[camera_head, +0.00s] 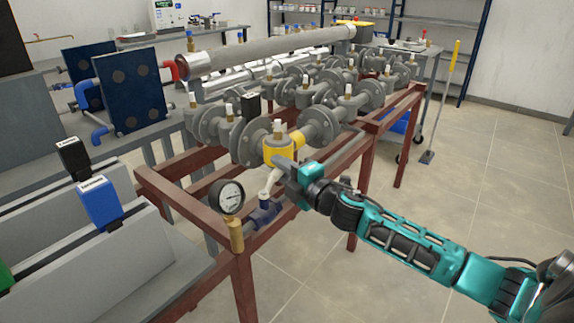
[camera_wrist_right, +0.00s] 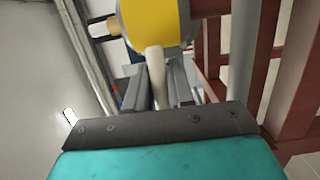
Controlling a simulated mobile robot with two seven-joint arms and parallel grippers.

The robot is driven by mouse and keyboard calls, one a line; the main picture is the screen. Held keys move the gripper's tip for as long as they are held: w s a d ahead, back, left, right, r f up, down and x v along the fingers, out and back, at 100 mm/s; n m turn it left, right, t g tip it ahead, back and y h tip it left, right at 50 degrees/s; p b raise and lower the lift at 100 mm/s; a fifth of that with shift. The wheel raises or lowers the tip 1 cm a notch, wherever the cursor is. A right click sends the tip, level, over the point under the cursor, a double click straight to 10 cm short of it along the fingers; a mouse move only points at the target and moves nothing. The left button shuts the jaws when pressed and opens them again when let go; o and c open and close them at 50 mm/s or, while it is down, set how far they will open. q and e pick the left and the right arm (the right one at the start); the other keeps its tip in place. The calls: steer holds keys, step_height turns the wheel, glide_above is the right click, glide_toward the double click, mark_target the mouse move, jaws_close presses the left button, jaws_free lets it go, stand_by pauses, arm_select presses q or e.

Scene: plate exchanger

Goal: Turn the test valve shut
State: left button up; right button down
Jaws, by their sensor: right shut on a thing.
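The test valve appears to be the yellow-bodied fitting (camera_head: 278,151) at the near end of the grey flanged pipework. In the right wrist view its yellow body (camera_wrist_right: 152,22) fills the top middle. A pale lever (camera_wrist_right: 156,76) runs from it down between my fingers. My right gripper (camera_head: 284,166) is close in front of the yellow body; in the wrist view its two fingers (camera_wrist_right: 160,88) are on either side of the lever, shut on it. The fingertips are partly hidden in the head view. My left gripper is not in view.
A round pressure gauge (camera_head: 230,198) and a dark blue fitting (camera_head: 265,213) sit just below left of my gripper. A red-brown frame (camera_head: 245,285) carries the pipework. Blue plates (camera_head: 130,88) stand at left. The tiled floor (camera_head: 480,190) at right is open.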

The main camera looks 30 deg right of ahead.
steer(key=shift+w+a+n+y, duration=0.25)
steer(key=shift+w+n+y, duration=0.25)
steer(key=shift+n+y, duration=0.45)
steer(key=n+g+y, duration=0.1)
steer(key=y, duration=0.1)
steer(key=w+a+n+g+y, duration=0.1)
steer(key=y, duration=0.1)
steer(key=shift+w+a, duration=0.1)
steer(key=shift+w, duration=0.1)
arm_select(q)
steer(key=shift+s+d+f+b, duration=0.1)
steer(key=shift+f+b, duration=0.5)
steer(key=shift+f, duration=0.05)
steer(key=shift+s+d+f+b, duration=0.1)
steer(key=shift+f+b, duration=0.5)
arm_select(e)
steer(key=shift+w+a+n+g+y, duration=0.2)
steer(key=shift+a+n+g+y, duration=0.25)
steer(key=shift+n+g+y, duration=0.35)
steer(key=shift+w+a+n+g+y, duration=0.25)
steer(key=shift+a+n+g+y, duration=0.35)
steer(key=shift+y, duration=0.3)
steer(key=shift+w+a+n+g+y, duration=0.2)
steer(key=shift+a+n+g+y, duration=0.15)
steer(key=shift+n+g+y, duration=0.45)
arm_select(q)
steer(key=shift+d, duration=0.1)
